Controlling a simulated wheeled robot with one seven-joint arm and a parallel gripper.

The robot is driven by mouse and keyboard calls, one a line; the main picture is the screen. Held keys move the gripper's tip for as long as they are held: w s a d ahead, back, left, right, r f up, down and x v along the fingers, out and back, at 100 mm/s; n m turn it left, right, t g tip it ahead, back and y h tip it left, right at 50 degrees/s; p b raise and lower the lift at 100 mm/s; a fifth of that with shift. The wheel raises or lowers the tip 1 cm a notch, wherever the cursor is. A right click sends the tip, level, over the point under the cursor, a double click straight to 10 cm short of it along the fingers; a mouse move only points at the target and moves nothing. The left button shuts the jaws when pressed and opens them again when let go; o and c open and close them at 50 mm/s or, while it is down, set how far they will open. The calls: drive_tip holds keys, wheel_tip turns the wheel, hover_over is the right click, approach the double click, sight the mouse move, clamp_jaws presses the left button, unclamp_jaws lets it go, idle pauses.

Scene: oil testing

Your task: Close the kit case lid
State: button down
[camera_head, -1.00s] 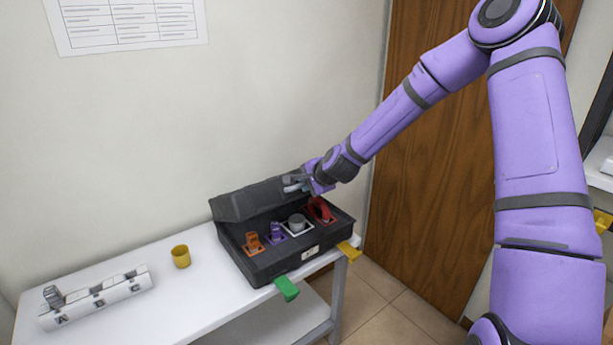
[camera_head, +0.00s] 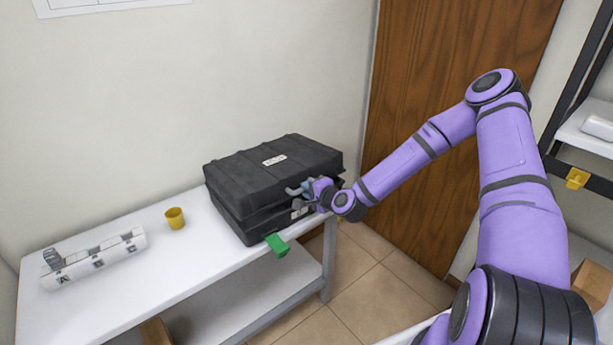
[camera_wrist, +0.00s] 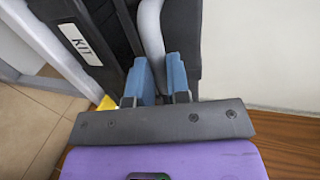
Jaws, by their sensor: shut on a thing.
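The black kit case (camera_head: 240,221) stands on the white table near its right end. Its lid (camera_head: 262,162) lies down over the base and hides the inside. I cannot tell whether the front seam is fully flush. My gripper (camera_head: 306,188) is at the front right of the case. In the wrist view its blue fingers (camera_wrist: 162,80) are shut on the grey lid handle (camera_wrist: 152,28). The case's KIT label (camera_wrist: 80,44) shows to the left of the fingers.
A green tab (camera_head: 277,245) sticks out at the table's front edge. A yellow cup (camera_head: 175,218) and a white lettered rack (camera_head: 95,259) stand on the table (camera_head: 190,262) to the left. A wall is behind the case and a wooden door (camera_head: 440,90) to the right.

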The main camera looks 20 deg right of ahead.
wheel_tip(320, 180, down, 7)
drive_tip(key=s, duration=0.1)
drive_tip(key=shift+s+d+r, duration=0.15)
drive_tip(key=shift+s+r, duration=0.05)
idle(0.5)
drive_tip(key=c, duration=1.1)
unclamp_jaws()
drive_tip(key=shift+o, duration=0.2)
drive_tip(key=shift+w+f, duration=0.1)
drive_tip(key=shift+w, duration=0.05)
drive_tip(key=shift+c, duration=0.2)
drive_tip(key=v, duration=1)
drive_tip(key=shift+s, duration=0.35)
